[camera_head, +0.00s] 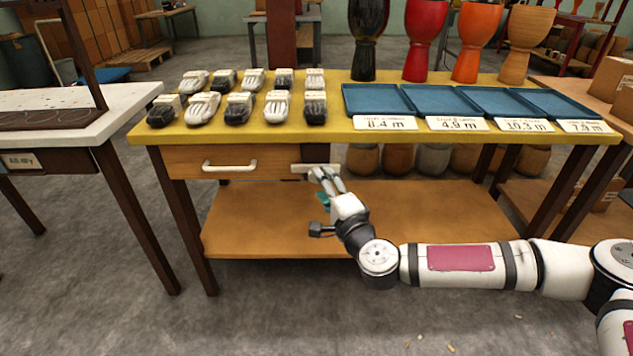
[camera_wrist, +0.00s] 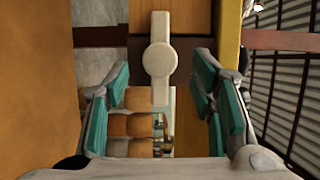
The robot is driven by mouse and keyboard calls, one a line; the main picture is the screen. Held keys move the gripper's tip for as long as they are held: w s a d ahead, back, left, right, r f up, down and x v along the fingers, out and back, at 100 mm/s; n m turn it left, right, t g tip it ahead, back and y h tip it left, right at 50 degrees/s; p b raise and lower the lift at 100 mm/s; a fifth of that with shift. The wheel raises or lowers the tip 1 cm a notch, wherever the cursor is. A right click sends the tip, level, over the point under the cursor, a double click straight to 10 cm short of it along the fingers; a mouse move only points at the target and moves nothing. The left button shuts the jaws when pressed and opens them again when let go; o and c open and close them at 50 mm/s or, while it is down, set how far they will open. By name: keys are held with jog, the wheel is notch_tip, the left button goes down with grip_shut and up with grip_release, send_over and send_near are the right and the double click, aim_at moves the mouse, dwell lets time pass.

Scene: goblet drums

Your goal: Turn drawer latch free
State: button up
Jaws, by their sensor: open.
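The drawer (camera_head: 225,162) is in the yellow-topped table and looks shut, with a white bar handle (camera_head: 230,167) on its wooden front. The pale latch (camera_head: 304,168) is at the right end of the drawer front, partly behind my gripper. In the wrist view the latch (camera_wrist: 159,59) is a cream bar with a round hub, upright in the picture. My gripper (camera_head: 326,175) is in front of it. In the wrist view my gripper (camera_wrist: 164,85) is open, its teal-padded fingers on either side of the latch, with visible gaps. I cannot tell the depth between fingertips and latch.
The yellow table top (camera_head: 335,133) is just above my gripper and carries several shoe-like items, blue trays (camera_head: 375,98) and goblet drums (camera_head: 425,38). A wooden lower shelf (camera_head: 440,215) lies beneath. A white-topped table (camera_head: 110,97) stands at left; grey floor is open in front.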

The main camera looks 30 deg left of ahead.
aim_at(316, 182)
jog(key=shift+b+x, duration=0.6)
jog(key=shift+x, duration=1.75)
jog(key=shift+s, duration=0.1)
jog(key=c, duration=1.2)
